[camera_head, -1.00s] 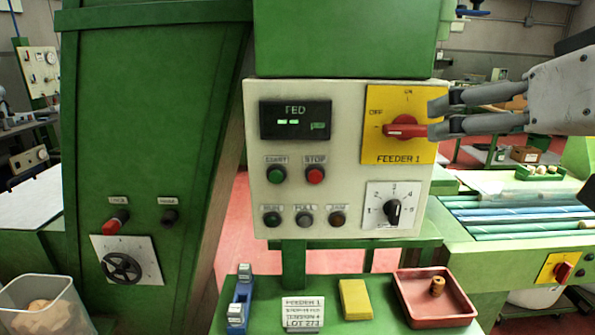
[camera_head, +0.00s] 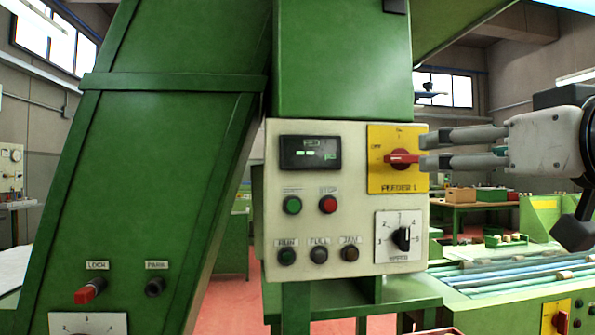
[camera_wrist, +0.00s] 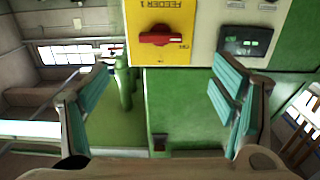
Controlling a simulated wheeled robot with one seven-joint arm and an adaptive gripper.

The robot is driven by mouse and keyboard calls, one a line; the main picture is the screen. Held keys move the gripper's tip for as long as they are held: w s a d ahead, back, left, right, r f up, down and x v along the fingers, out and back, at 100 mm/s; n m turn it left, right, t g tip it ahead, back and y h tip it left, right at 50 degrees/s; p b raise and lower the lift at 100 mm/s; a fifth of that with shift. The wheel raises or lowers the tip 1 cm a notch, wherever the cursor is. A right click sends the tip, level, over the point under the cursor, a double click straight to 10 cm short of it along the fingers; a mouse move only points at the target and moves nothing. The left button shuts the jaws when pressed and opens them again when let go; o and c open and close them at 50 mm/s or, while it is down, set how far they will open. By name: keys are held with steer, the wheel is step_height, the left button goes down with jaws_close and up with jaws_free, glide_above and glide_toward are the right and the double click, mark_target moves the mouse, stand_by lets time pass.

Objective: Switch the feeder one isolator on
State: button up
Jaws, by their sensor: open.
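The feeder one isolator is a red handle (camera_head: 402,158) on a yellow plate (camera_head: 382,182) at the upper right of the pale control panel. The handle lies level, in line with the OFF mark at left; the ON mark is at the top. My gripper (camera_head: 424,150) is open and empty at the plate's right edge, its fingertips overlapping that edge in the head view. In the wrist view the red handle (camera_wrist: 163,36) shows upside down, beyond my spread fingers (camera_wrist: 160,82) and apart from them. Contact with the handle is not visible.
The panel also has a display (camera_head: 307,153), green and red buttons (camera_head: 310,205), lamps and a black dial (camera_head: 402,238). A green sloping housing (camera_head: 150,170) stands at left. A roller conveyor (camera_head: 530,270) with another yellow switch plate (camera_head: 555,320) lies at lower right.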

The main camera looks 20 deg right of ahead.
mark_target(409, 158)
steer(key=b+x, duration=0.2)
steer(key=x, duration=1.1)
steer(key=shift+c, duration=0.6)
steer(key=c, duration=1)
